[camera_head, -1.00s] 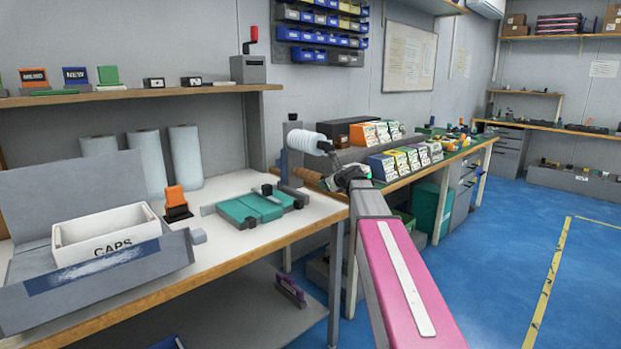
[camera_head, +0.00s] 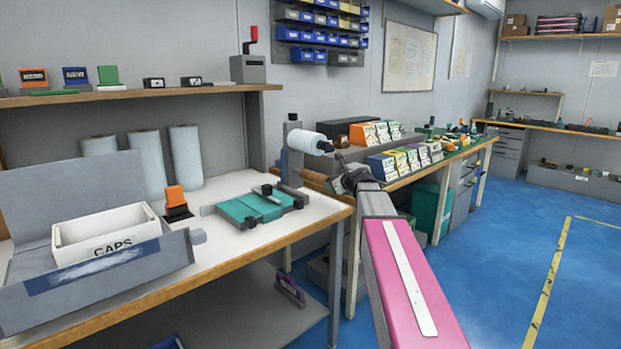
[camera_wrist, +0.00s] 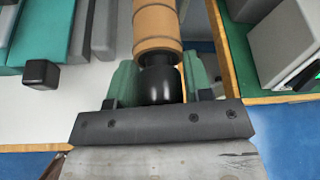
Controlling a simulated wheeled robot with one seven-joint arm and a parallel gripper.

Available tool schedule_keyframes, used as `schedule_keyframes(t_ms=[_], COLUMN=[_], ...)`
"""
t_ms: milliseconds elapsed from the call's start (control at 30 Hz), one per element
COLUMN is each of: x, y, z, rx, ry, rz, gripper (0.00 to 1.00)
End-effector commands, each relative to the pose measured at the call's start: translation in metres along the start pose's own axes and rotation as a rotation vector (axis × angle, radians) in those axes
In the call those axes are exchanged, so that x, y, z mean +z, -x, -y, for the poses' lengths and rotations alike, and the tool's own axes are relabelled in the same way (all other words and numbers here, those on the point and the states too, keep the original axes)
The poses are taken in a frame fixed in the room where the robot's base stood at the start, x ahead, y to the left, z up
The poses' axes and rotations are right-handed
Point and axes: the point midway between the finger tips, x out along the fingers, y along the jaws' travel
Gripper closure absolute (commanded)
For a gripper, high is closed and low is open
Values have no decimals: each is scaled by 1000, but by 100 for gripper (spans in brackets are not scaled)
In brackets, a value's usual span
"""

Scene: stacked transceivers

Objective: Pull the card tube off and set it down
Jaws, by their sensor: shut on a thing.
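The card tube (camera_head: 313,179) is a brown cylinder at the right rear corner of the white-topped bench, below a white roll (camera_head: 306,142) on a grey post (camera_head: 292,148). In the wrist view the tube (camera_wrist: 156,28) runs away from me, with dark rings round it. A black rounded end piece (camera_wrist: 160,84) sits at its near end. My gripper (camera_wrist: 159,86) has its green fingers on either side of this end piece and is shut on it. The fingers lie short of the brown part. The tube's far end is out of the wrist view.
A teal block fixture (camera_head: 255,207) lies on the bench (camera_head: 215,244) left of the tube. A second bench with several coloured boxes (camera_head: 400,162) stands behind my gripper. Bare bench top lies in front of the fixture.

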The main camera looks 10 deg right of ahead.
Motion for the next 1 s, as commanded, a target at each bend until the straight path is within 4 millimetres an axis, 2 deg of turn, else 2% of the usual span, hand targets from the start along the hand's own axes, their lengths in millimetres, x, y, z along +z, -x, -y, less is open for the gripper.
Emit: schedule_keyframes(t_ms=[1000], x=[-14], y=[33], z=[0], rx=[-1], ry=[0], rz=[0], gripper=[100])
